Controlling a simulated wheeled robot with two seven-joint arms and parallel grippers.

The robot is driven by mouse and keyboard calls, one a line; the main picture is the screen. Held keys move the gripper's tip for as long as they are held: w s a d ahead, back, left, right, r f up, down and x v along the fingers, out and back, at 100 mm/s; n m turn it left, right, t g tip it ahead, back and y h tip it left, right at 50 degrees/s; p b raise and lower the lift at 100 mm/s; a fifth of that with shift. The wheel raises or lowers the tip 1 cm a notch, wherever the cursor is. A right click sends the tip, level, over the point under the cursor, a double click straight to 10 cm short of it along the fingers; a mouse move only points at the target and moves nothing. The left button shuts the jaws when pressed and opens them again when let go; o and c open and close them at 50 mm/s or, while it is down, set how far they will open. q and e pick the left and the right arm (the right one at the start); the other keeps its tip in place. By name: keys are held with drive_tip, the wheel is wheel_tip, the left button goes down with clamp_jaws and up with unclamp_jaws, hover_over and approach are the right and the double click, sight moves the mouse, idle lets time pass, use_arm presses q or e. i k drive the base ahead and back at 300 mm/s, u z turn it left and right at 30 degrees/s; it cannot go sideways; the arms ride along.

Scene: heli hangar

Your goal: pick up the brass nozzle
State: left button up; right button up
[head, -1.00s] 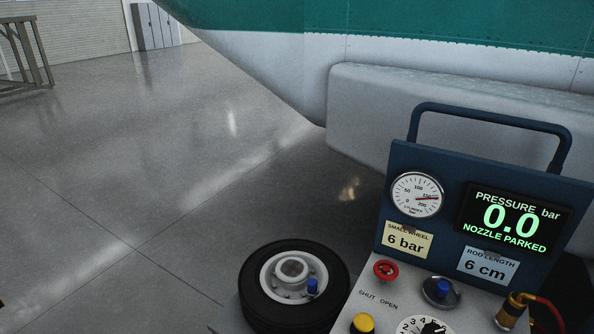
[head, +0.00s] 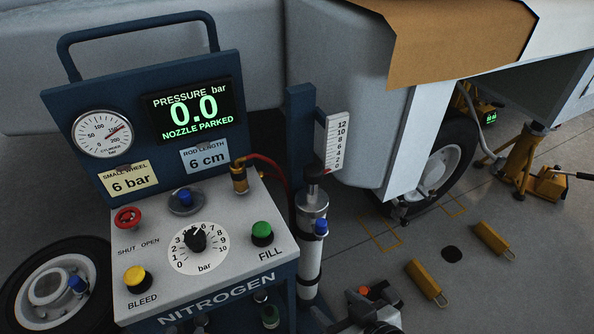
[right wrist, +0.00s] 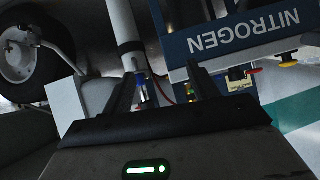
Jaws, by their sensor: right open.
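The brass nozzle (head: 240,178) stands upright in its holder at the back right corner of the nitrogen cart's panel (head: 222,215) in the head view. A red hose (head: 268,165) runs from its top to the right and down behind the cart. The cart's display (head: 194,109) reads 0.0 bar and NOZZLE PARKED. In the right wrist view my right gripper (right wrist: 165,88) is open, its two dark fingers apart. The cart front appears upside down beyond them, and I cannot make out the nozzle there. My left gripper is not in view.
The carrying handle (head: 135,30) rises behind the panel. Yellow chocks (head: 426,283) lie on the floor at right; a yellow jack (head: 530,170) stands beyond.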

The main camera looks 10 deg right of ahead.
sight(238, 168)
drive_tip(key=z, duration=0.95)
drive_tip(key=k, duration=0.9)
drive_tip(key=u, duration=1.55)
drive_tip(key=i, duration=0.5)
